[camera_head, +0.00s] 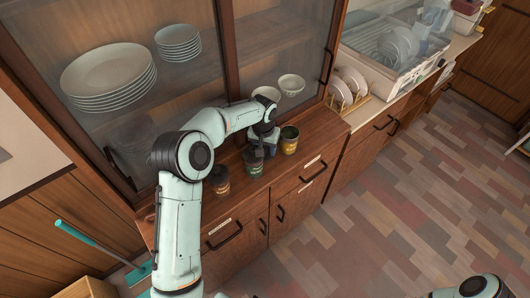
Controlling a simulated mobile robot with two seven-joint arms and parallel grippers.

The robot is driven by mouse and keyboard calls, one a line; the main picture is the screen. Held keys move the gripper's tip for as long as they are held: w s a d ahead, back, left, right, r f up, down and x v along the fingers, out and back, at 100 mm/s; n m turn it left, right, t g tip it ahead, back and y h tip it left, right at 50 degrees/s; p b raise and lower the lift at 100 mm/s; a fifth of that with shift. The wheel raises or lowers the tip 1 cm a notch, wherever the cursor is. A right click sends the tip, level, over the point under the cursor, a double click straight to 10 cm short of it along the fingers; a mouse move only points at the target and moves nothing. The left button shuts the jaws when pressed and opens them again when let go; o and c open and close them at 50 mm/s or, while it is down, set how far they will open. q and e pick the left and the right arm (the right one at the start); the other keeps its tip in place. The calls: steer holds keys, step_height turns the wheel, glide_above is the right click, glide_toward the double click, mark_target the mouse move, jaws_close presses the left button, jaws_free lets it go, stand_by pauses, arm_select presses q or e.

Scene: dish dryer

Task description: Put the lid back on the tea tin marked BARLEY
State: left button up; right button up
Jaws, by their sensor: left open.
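Three small tins stand in a row on the wooden cabinet ledge: a dark tin with an orange-brown band (220,181) at left, a dark green tin (253,166) in the middle, and a yellow tin (289,145) at right. The yellow tin's top looks dark and may be open. The tin labels are too small to read, so I cannot tell which is BARLEY. My left gripper (260,150) is open, pointing down right at the green tin and partly covering its top. I cannot make out a separate lid. My right gripper is out of view.
Glass cabinet doors stand behind the ledge, with plate stacks (108,76) and bowls (291,84) behind them. A plate rack (349,88) and a dish dryer (392,45) are to the right. Drawers with handles are below. A teal-handled tool (97,244) leans at lower left.

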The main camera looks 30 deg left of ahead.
mark_target(267, 155)
arm_select(q)
jaws_close()
steer(key=shift+r, duration=0.1)
